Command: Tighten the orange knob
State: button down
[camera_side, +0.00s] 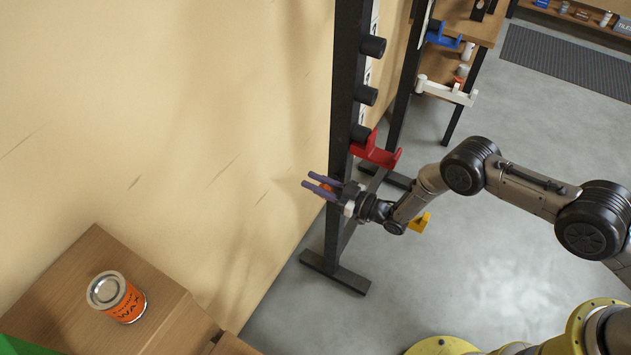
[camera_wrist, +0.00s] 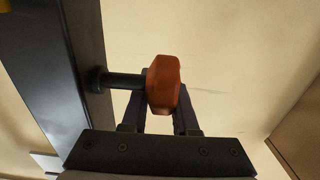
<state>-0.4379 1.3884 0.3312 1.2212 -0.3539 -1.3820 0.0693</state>
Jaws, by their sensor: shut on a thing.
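The orange knob (camera_wrist: 163,85) sits on the end of a dark shaft (camera_wrist: 122,81) that sticks out of the black rack upright (camera_wrist: 55,70) in the wrist view. My gripper (camera_wrist: 160,105) has one finger on each side of the knob and is shut on it. A length of bare shaft shows between the knob and the upright. In the side view my gripper (camera_side: 322,187) is beside the lower part of the black upright (camera_side: 340,110), and only a bit of the orange knob (camera_side: 326,187) shows between the purplish fingers.
A red hook (camera_side: 376,152) and black pegs (camera_side: 372,46) stick out of the upright above my gripper. A yellow piece (camera_side: 421,222) is behind my wrist. A beige wall (camera_side: 200,110) runs along the left. A wax can (camera_side: 117,296) stands on a wooden box at lower left.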

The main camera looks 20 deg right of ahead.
jog(key=shift+r+t+y, duration=0.2)
jog(key=shift+t+y, duration=0.3)
jog(key=c, duration=0.7)
grip_release()
jog(key=shift+s, duration=0.1)
jog(key=shift+d, duration=0.1)
jog(key=v, duration=1.3)
jog(key=shift+s+d, duration=0.3)
